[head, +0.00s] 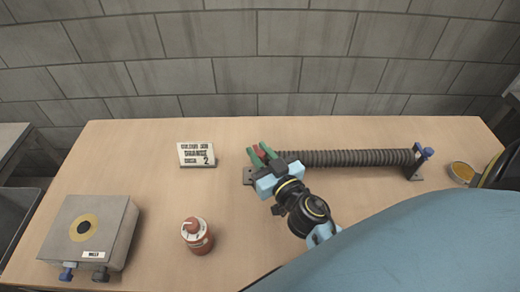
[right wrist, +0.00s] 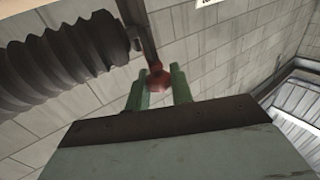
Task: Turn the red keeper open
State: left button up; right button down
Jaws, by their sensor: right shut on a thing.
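The red keeper (right wrist: 157,77) sits between the green fingers of my right gripper (right wrist: 158,88) in the right wrist view, and the fingers are shut on it. In the head view my right gripper (head: 262,155) is at the left end of the dark ribbed tube, with a bit of the red keeper (head: 258,151) showing between the fingers. The ribbed tube (head: 350,158) lies level between two end brackets; it also shows large in the right wrist view (right wrist: 60,65). The left bracket is partly hidden behind my gripper. My left gripper is not in view.
A blue knob (head: 427,152) is on the right bracket. A small sign (head: 196,154) stands left of my gripper. A grey box (head: 88,232) and a red round timer (head: 196,236) stand at the front left. A small yellow dish (head: 462,171) is at the right. The table's (head: 140,150) back left is clear.

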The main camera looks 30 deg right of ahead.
jog(key=n+y+p, duration=0.1)
jog(key=y, duration=0.1)
jog(key=n+y+p, duration=0.1)
jog(key=y, duration=0.1)
jog(key=n+y+p, duration=0.1)
jog(key=n, duration=0.1)
jog(key=shift+d+r+g+y, duration=0.1)
jog(key=shift+r+g+y, duration=0.15)
jog(key=shift+g+y, duration=0.15)
jog(key=n+y, duration=0.1)
jog(key=y, duration=0.1)
jog(key=n+g+y+p, duration=0.1)
jog(key=shift+w+f+n+g+y, duration=0.1)
jog(key=shift+n+g+y, duration=0.2)
jog(key=shift+y, duration=0.1)
jog(key=shift+n+g+y, duration=0.7)
jog(key=shift+n+y, duration=0.1)
jog(key=shift+y, duration=0.2)
jog(key=shift+f+n+g+y, duration=0.1)
jog(key=shift+n+g+y, duration=1)
jog(key=shift+g+y, duration=0.5)
jog(key=c, duration=1.3)
grip_release()
jog(key=shift+o, duration=0.2)
